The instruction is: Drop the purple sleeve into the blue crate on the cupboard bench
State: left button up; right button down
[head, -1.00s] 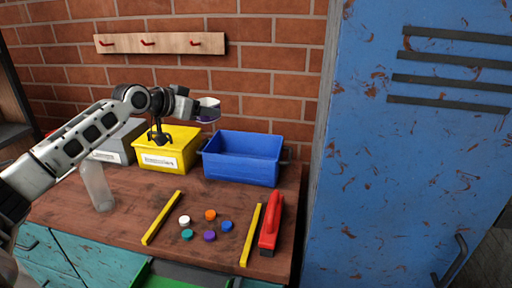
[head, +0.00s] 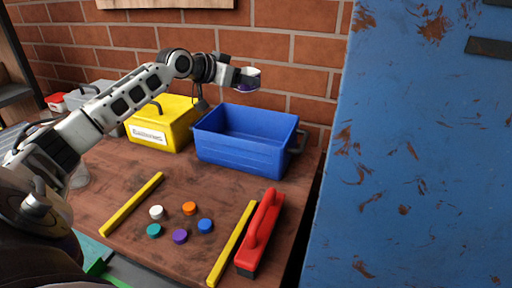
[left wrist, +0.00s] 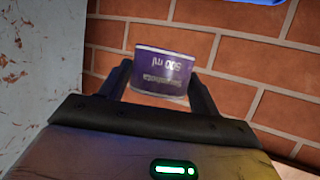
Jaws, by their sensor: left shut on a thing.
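My left gripper (head: 240,77) is shut on the purple sleeve (head: 246,88), a short cup-like piece with a white or grey upper part in the head view. In the left wrist view the sleeve (left wrist: 163,72) sits between the two fingers, purple with upside-down lettering reading "500 ml". The blue crate (head: 240,158) stands open on the wooden bench (head: 125,185). The gripper and sleeve are above the crate's back rim; the exact depth is unclear. The crate's floor is partly hidden by its front wall. My right gripper is not in view.
A yellow box (head: 160,135) with a label stands left of the crate. Several coloured caps (head: 180,236) lie between two yellow strips (head: 132,204). A red-handled tool (head: 260,232) lies at right. A blue locker (head: 420,150) rises beyond the bench's right edge.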

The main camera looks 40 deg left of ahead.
pick_arm(q)
notch_tip(320, 180, down, 7)
jog(key=b, duration=0.6)
jog(key=shift+w+b, duration=0.25)
jog(key=shift+b, duration=0.05)
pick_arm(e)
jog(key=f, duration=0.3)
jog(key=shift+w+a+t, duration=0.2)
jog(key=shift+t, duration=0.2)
pick_arm(q)
jog(key=shift+r, duration=0.1)
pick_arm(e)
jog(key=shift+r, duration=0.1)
pick_arm(q)
jog(key=o, duration=0.9)
jog(key=b+v, duration=0.8)
jog(key=v, duration=0.8)
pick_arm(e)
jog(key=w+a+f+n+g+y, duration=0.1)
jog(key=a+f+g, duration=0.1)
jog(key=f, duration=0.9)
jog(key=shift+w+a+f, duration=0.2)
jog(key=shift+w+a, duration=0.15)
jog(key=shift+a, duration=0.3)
